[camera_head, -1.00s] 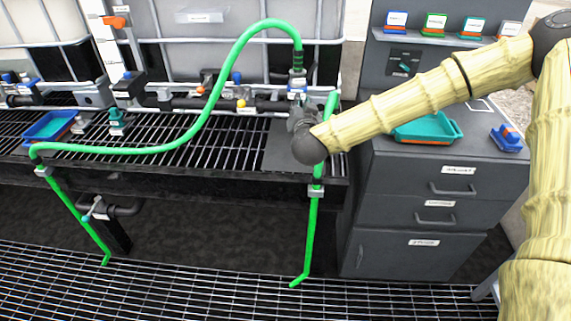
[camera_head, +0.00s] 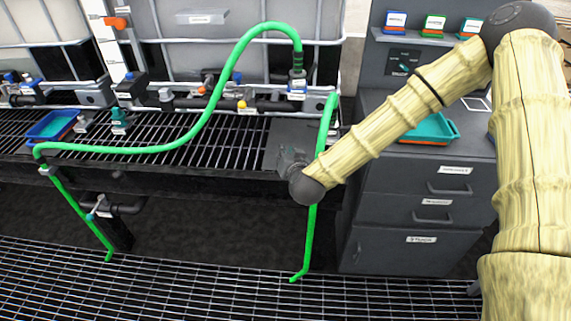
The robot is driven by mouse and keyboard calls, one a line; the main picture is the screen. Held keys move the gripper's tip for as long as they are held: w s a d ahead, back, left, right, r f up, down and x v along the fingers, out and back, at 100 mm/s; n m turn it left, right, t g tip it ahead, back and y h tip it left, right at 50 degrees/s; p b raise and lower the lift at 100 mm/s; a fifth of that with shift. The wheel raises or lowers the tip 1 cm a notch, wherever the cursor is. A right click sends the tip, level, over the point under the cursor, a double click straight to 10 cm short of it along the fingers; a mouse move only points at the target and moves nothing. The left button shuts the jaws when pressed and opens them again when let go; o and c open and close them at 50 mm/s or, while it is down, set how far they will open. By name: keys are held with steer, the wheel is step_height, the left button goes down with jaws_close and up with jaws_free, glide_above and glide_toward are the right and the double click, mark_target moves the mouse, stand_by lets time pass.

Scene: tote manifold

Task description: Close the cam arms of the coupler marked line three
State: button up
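My gripper (camera_head: 288,160) is dark and small, at the end of my arm. It is below the coupler and apart from it in the picture, over the right end of the grated bench. Its fingers blend into the dark plate behind, and I cannot see whether they hold anything.
A second green hose (camera_head: 310,235) hangs just behind my wrist. A dark drawer cabinet (camera_head: 405,205) with a teal tray (camera_head: 432,128) stands at right. Grated floor lies in front.

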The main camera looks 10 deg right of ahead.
steer(key=shift+s+a+f+g, duration=0.2)
steer(key=shift+s+f, duration=0.35)
steer(key=shift+f, duration=0.1)
steer(key=shift+s+a+f+g, duration=0.2)
steer(key=shift+s+f, duration=0.3)
steer(key=shift+f, duration=0.15)
steer(key=shift+f+n+y, duration=0.1)
steer(key=shift+n+y, duration=0.2)
steer(key=shift+y, duration=0.1)
